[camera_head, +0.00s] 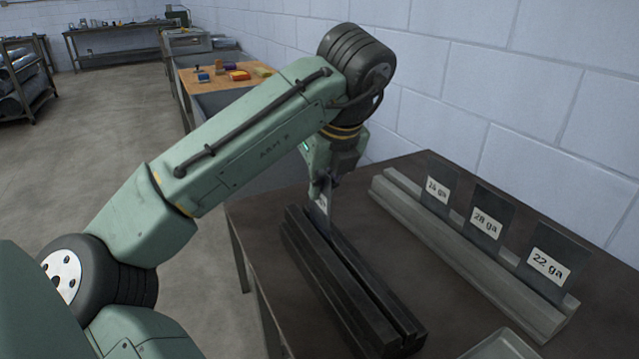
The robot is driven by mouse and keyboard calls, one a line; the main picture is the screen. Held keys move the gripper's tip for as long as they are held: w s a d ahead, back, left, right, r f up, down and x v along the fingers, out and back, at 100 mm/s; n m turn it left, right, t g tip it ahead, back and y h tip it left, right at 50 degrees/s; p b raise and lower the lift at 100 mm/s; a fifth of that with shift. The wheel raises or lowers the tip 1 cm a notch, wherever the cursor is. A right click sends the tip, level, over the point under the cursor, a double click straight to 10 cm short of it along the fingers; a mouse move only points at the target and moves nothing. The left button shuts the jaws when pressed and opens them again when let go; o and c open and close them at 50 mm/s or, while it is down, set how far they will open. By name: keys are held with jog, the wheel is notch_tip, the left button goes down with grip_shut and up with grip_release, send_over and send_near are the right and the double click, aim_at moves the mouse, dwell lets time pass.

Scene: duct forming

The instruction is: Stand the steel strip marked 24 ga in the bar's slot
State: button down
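My gripper (324,181) is shut on the upper part of a thin grey steel strip (321,212). The strip hangs upright over the far end of the dark bar (345,285), which has a long slot along its top. The strip's lower edge is at the slot; I cannot tell how deep it sits. The strip carries a pale label, partly hidden and too small to read. Three other dark strips stand in the grey slotted rack (465,255) at right. Their labels read 28 ga (487,227), 22 ga (549,266), and one (437,190) whose second digit is unclear.
Both bars lie on a dark table (410,250) against a white block wall (520,90). A shallow light tray (500,346) is at the front edge of the view. Bare tabletop separates the dark bar from the grey rack.

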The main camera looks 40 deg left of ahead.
aim_at(328, 175)
jog(key=c, duration=1.7)
grip_release()
jog(key=v, duration=0.7)
jog(key=shift+d+r, duration=0.1)
jog(key=shift+r, duration=0.1)
jog(key=shift+w, duration=0.1)
